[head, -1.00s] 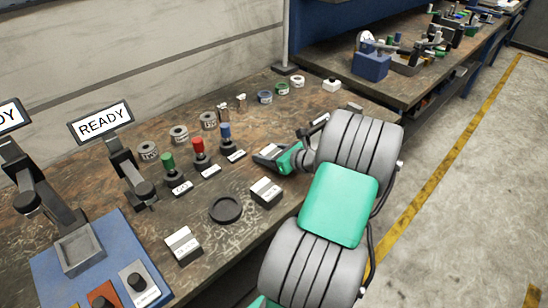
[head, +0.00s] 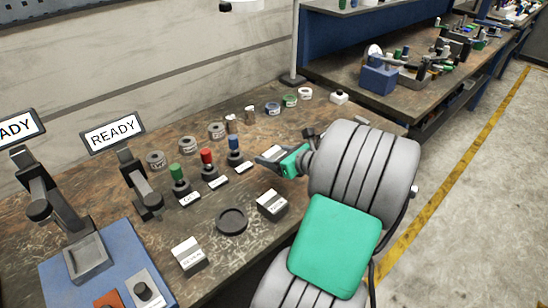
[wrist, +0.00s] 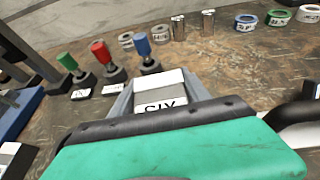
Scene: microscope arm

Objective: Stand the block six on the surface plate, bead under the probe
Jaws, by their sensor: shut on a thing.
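My gripper (head: 272,155) is over the bench to the right of the blue-knobbed piece. It is shut on the white-topped block six (wrist: 162,107), whose SIX label shows between the grey fingers in the wrist view; the fingers also show there (wrist: 155,92). I cannot make out a bead on the block. At the left in the head view lies a blue plate (head: 60,275) with a grey square rimmed piece (head: 88,258) on it. A stand with a dark cylindrical head (head: 38,210) rises beside it. A second stand's dark head (head: 150,199) is further right. I cannot tell which is the probe.
Labelled blocks lie at the front (head: 188,255) and nearer my arm (head: 271,204), with a dark ring (head: 231,220) between them. Green (head: 177,173), red (head: 207,157) and blue (head: 234,145) knobbed pieces stand in a row. Labelled rings and small cylinders stand behind.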

